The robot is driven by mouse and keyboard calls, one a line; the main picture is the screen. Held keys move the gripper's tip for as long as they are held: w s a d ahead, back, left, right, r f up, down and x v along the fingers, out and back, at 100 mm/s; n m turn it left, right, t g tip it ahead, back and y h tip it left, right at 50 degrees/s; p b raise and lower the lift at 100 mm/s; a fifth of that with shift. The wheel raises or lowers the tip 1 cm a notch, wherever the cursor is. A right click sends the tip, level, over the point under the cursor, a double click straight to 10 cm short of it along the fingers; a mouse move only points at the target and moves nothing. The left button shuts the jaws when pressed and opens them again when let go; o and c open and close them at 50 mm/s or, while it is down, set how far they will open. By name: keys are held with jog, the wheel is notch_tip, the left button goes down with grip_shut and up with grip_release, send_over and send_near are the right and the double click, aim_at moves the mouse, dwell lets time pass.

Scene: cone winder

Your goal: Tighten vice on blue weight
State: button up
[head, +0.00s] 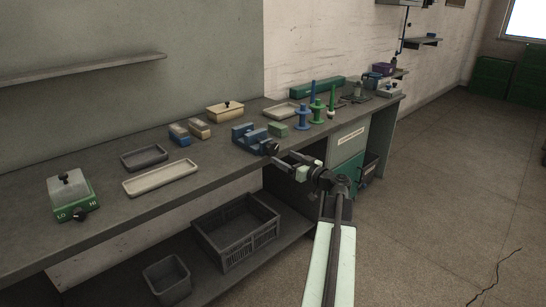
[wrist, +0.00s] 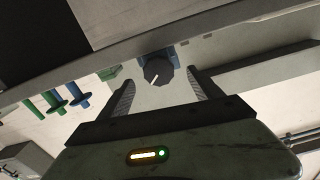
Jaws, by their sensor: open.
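A blue vice (head: 248,136) sits near the front edge of the bench, with a dark knob (head: 271,148) on its front. In the wrist view the knob (wrist: 158,71) shows a white mark and lies between the open fingers, a little beyond their tips. My gripper (head: 283,160) is open and empty, close in front of the knob; its two fingers (wrist: 161,80) also show in the wrist view. I cannot tell whether a blue weight is between the vice jaws.
A green block (head: 277,129) is right of the vice, with blue (head: 303,117) and green (head: 317,111) spools beyond. Trays (head: 161,179) and a green LO/HI box (head: 73,196) are on the left. A grey crate (head: 236,232) is on the lower shelf. The floor at right is clear.

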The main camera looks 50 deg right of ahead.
aim_at(274, 151)
jog(key=w, duration=0.4)
jog(key=w+d, duration=0.1)
jog(key=w, duration=0.2)
jog(key=shift+w, duration=0.1)
jog(key=shift+a, duration=0.1)
